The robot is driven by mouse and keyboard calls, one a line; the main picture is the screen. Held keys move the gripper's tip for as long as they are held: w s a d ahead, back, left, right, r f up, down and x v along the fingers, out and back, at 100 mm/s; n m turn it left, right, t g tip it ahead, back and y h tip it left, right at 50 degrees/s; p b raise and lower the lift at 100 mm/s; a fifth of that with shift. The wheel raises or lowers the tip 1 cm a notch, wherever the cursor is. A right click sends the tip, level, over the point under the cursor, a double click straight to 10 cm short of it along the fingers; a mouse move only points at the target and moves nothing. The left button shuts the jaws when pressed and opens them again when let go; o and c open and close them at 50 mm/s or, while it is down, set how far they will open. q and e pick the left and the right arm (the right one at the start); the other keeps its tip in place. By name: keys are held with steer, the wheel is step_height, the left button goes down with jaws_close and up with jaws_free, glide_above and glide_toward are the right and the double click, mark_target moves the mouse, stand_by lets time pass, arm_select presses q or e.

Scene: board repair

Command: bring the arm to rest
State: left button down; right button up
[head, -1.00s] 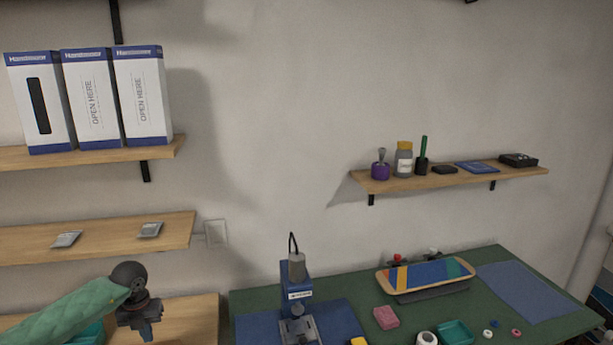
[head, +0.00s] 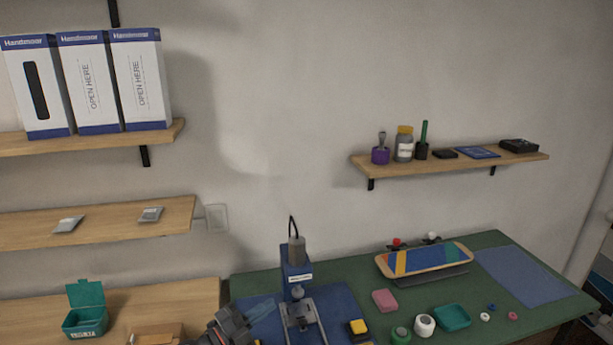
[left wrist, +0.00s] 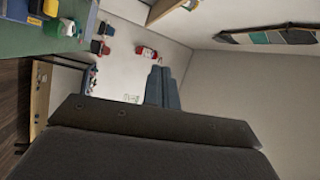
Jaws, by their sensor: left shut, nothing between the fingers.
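My left gripper (head: 264,307) is low in the middle of the head view, over the left part of the workbench and just left of the blue press (head: 296,262). Its blue-grey fingers are together with nothing between them, and they also show shut in the left wrist view (left wrist: 160,86). Most of the left arm is below the picture's edge. My right gripper is not in view. The striped board (head: 428,259) lies on its stand on the green bench top, clear of the gripper.
The green workbench (head: 495,240) carries a pink block (head: 384,300), a teal tray (head: 453,317) and a blue mat (head: 528,277). An open teal box (head: 85,318) stands on the wooden table at left. Wall shelves hold white boxes (head: 92,85) and bottles (head: 404,146).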

arm_select(q)
steer(key=s+a+f+n+t+y, duration=0.2)
steer(key=s+a+f+n+y, duration=0.3)
steer(key=n+y, duration=0.4)
steer(key=s+a+f+n+t+y, duration=0.1)
steer(key=s+a+f+n+y, duration=0.25)
steer(key=a+n+y, duration=0.6)
steer(key=s+d+f+n+g+h, duration=0.15)
steer(key=s+f+g, duration=0.25)
steer(key=s, duration=0.4)
steer(key=s+d+f+n+g, duration=0.1)
steer(key=s+f+n+g, duration=0.1)
steer(key=s+f+g, duration=0.35)
steer(key=s+d+f+n+g+h, duration=0.1)
steer(key=s+f+n+g, duration=0.15)
steer(key=s, duration=0.75)
steer(key=s+d+f+x, duration=0.1)
steer(key=s+x, duration=0.2)
steer(key=x, duration=1)
steer(key=s+f+x, duration=0.1)
steer(key=s+x, duration=0.1)
steer(key=x, duration=1)
steer(key=s+f, duration=0.4)
steer(key=f, duration=0.7)
steer(key=s+f+g, duration=0.1)
steer(key=s+f, duration=0.3)
steer(key=f, duration=0.8)
steer(key=shift+s+d+f+m+g+b, duration=0.2)
steer(key=shift+d+m+g+b, duration=0.05)
steer(key=shift+m+g+b, duration=0.1)
